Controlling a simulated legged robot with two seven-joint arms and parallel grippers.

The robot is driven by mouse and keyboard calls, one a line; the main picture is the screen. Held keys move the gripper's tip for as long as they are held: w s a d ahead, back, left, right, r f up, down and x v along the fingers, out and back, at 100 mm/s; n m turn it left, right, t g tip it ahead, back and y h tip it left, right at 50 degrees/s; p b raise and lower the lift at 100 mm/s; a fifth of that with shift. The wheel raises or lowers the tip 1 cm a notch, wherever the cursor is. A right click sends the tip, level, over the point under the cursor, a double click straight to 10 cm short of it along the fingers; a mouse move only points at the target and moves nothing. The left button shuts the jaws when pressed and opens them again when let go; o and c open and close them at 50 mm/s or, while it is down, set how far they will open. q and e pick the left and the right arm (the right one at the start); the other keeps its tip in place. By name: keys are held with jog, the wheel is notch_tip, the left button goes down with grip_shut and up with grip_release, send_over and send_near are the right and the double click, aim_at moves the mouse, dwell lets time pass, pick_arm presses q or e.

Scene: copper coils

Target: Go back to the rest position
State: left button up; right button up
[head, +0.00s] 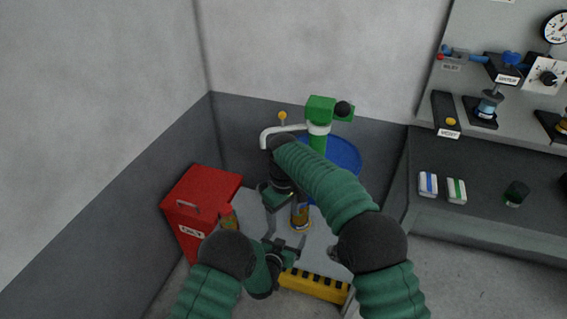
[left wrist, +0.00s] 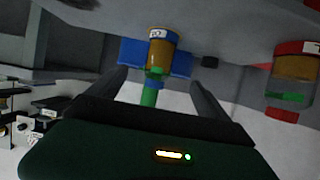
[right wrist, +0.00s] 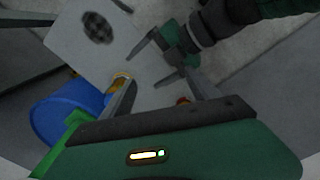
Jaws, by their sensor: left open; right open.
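A copper coil (head: 300,222) with a blue part stands upright on the grey worktop (head: 318,245); the left wrist view shows it with a pale label (left wrist: 160,45). A second coil (head: 228,217) with red and green parts stands beside the red box; it also shows in the left wrist view (left wrist: 295,68). My left gripper (head: 287,243) is open and empty on the near side of the first coil. My right gripper (head: 290,205) is open above the worktop, near that coil; part of it is hidden by my right arm. The right wrist view shows the coil beside one finger (right wrist: 122,80).
A red box (head: 195,205) stands at the left wall. A green press-like fixture (head: 320,108) and a blue drum (head: 345,155) stand behind. A yellow-black striped edge (head: 315,286) bounds the worktop in front. A grey bench (head: 480,220) with small parts is at right.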

pick_arm(q)
jog(key=s+a+r+n+g+y+p, duration=0.2)
jog(key=s+a+r+g+y, duration=0.3)
jog(key=a+r, duration=0.65)
pick_arm(e)
jog(key=s+d+r+m+t, duration=0.1)
jog(key=s+d+r+m, duration=0.2)
jog(key=s+d, duration=0.55)
pick_arm(q)
jog(key=s+a+r+n+g+p, duration=0.1)
jog(key=s+a+r+g, duration=0.1)
jog(key=s, duration=1)
jog(key=s+a+r+g+p, duration=0.1)
jog(key=s+a+r+g, duration=0.2)
jog(key=s, duration=0.9)
jog(key=a+r, duration=0.2)
jog(key=a, duration=0.2)
jog(key=shift+a+n+h, duration=0.2)
jog(key=shift+n+h, duration=0.1)
jog(key=shift+n, duration=0.1)
pick_arm(e)
jog(key=s+d+m, duration=0.2)
jog(key=s+d, duration=0.3)
jog(key=s, duration=0.3)
jog(key=s+d+f+m+t, duration=0.1)
jog(key=s+d+m, duration=0.2)
jog(key=s+d, duration=0.3)
jog(key=shift+s+m+t, duration=0.3)
jog(key=shift+s, duration=0.85)
